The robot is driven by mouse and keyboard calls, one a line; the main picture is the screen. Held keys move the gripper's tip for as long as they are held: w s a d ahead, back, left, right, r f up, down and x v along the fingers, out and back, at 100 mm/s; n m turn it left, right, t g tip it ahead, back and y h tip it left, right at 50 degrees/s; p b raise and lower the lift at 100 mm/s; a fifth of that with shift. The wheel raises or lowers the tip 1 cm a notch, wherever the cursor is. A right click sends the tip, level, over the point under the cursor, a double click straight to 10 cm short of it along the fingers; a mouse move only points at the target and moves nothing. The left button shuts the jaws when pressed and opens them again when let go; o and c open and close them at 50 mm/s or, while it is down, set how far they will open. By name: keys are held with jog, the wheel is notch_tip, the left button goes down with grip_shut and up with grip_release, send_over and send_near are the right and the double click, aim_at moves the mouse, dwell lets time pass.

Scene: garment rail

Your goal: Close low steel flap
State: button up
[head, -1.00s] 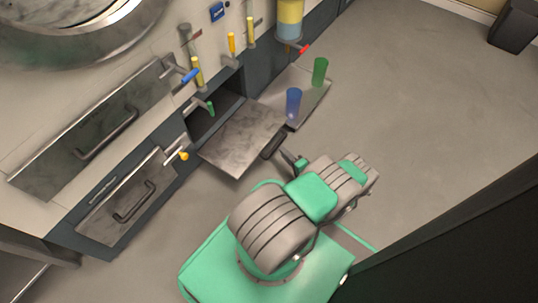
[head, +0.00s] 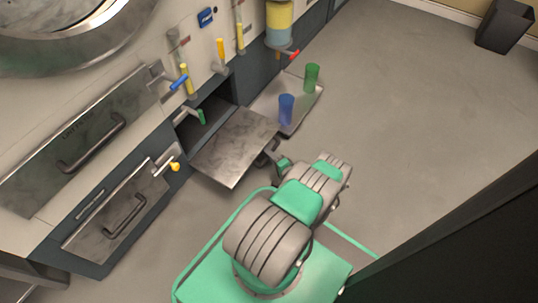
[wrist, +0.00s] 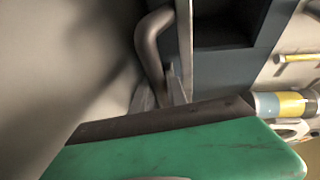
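The low steel flap (head: 232,150) hangs open from the cabinet front in the head view, lying roughly flat below a dark opening (head: 205,118). A dark bar handle sits at its outer edge; in the wrist view this curved grey handle (wrist: 150,45) is close up, beside a thin upright edge. My gripper (head: 273,153) is at the flap's outer edge by the handle, partly hidden by my arm. In the wrist view my gripper (wrist: 160,92) has its fingertips close to the handle's lower end. I cannot tell whether they are apart or closed on it.
A tray (head: 297,118) with a blue cup (head: 286,108) and a green cup (head: 311,77) juts out right beside the flap. Levers with coloured grips stick out above. A closed drawer (head: 118,220) is at left. Open floor (head: 420,110) lies to the right; a dark bin (head: 504,27) stands far right.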

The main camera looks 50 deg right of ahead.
grip_shut()
dwell(1.1)
